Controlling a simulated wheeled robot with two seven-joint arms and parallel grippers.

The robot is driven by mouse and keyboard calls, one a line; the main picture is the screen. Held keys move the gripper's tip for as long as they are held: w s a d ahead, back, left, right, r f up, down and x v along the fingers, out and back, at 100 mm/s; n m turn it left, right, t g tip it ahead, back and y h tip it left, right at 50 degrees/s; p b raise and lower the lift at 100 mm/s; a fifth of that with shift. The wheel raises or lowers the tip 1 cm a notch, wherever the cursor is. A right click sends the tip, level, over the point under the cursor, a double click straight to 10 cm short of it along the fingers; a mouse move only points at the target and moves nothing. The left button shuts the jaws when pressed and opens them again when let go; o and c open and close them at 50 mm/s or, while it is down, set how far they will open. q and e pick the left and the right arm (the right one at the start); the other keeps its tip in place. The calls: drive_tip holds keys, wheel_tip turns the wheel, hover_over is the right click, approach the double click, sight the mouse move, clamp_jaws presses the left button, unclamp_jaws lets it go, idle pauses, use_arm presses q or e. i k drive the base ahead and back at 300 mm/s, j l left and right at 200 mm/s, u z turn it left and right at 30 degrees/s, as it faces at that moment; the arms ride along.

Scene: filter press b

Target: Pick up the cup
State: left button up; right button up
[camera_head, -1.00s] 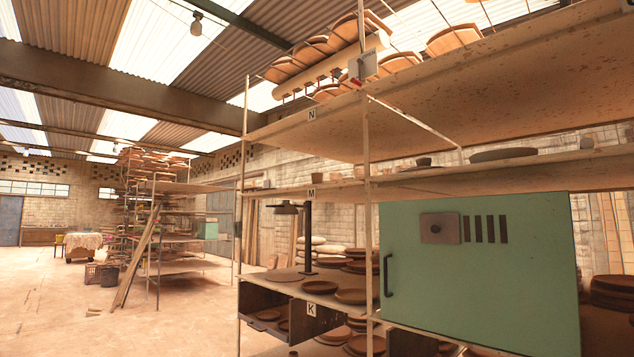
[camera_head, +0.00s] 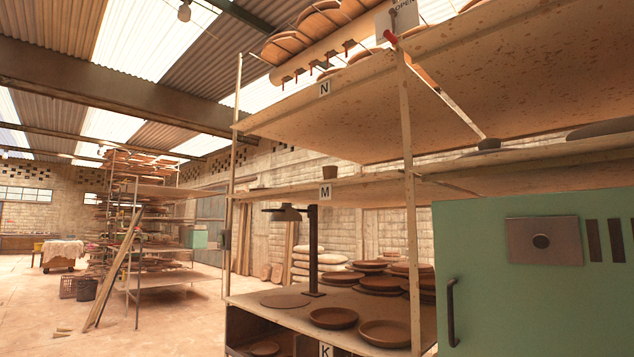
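A small brown cup-like vessel (camera_head: 330,172) stands upright on the shelf board marked M (camera_head: 280,195), just above the label. It is small in the picture, so I cannot tell more about its shape. A small dark rounded piece (camera_head: 489,145) sits farther right on the same level, and I cannot tell whether it is a cup. Neither of my grippers shows in the head view.
A green cabinet (camera_head: 490,270) with a dark handle fills the lower right. A lamp (camera_head: 287,213) and several brown plates (camera_head: 333,318) stand on the shelf below M. Shelf posts (camera_head: 409,200) rise in front. Open floor (camera_head: 185,325) lies at the left.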

sight(329, 172)
drive_tip(key=i+j, duration=0.2)
drive_tip(key=i, duration=0.6)
drive_tip(key=i+j+u, duration=0.1)
drive_tip(key=i, duration=0.7)
